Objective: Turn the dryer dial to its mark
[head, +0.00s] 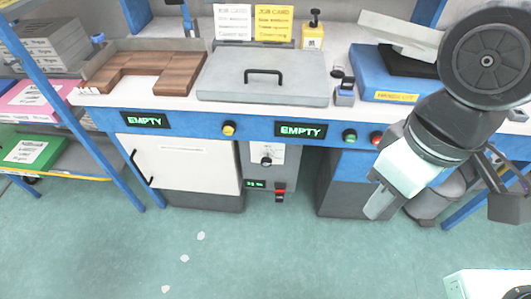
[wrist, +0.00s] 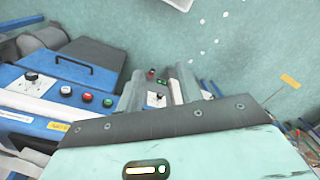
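The dryer dial (head: 266,161) is a small black knob on a grey control panel (head: 286,155) under the bench, below the right EMPTY display. A pale plate lies behind the dial, but its mark is too small to read. My gripper (head: 376,203) hangs in front of the bench to the right of the dial, well apart from it. In the wrist view, the two grey fingers (wrist: 157,90) stand apart with nothing visibly held between them. Which knob in the wrist view is the dryer dial I cannot tell.
Green (head: 349,135) and red (head: 376,139) buttons are on the bench's blue front rail. A white cabinet door (head: 182,163) is left of the panel.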

